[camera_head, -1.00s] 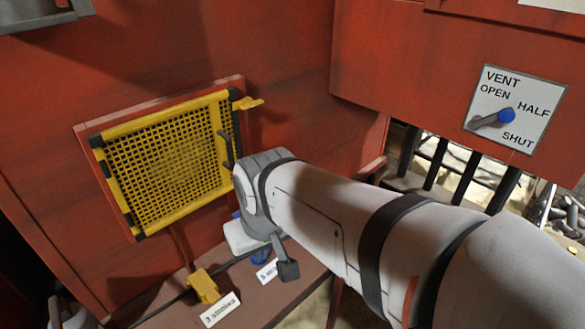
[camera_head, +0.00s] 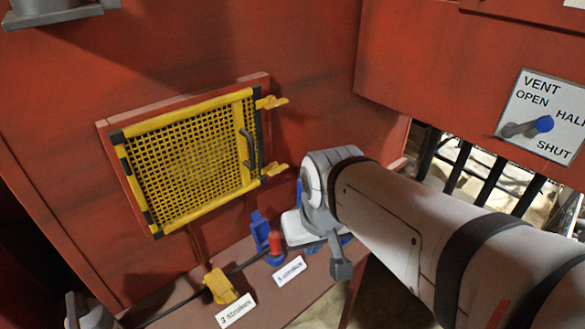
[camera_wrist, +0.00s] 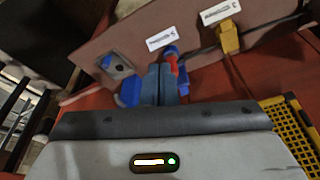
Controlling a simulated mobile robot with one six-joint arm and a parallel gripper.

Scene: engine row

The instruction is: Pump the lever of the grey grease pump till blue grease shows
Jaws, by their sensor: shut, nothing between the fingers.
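I cannot pick out a grey grease pump for certain. In the wrist view, a grey plate with a blue knob (camera_wrist: 118,66) sits at the left end of the brown shelf and may be part of it. My gripper (camera_wrist: 161,72) is shut and empty, its dark blue-grey fingers over the shelf close to a blue unit with a red top. In the head view this blue and red unit (camera_head: 274,246) stands left of my pale gripper body, behind a "strokes" label (camera_head: 289,271). I cannot tell whether the fingers touch it. My arm hides the shelf's right part.
A yellow unit (camera_head: 221,287) with a "3 strokes" label stands further left, with a dark hose beside it. A yellow mesh guard (camera_head: 190,165) is on the red wall above. A vent plate (camera_head: 540,113) is at upper right.

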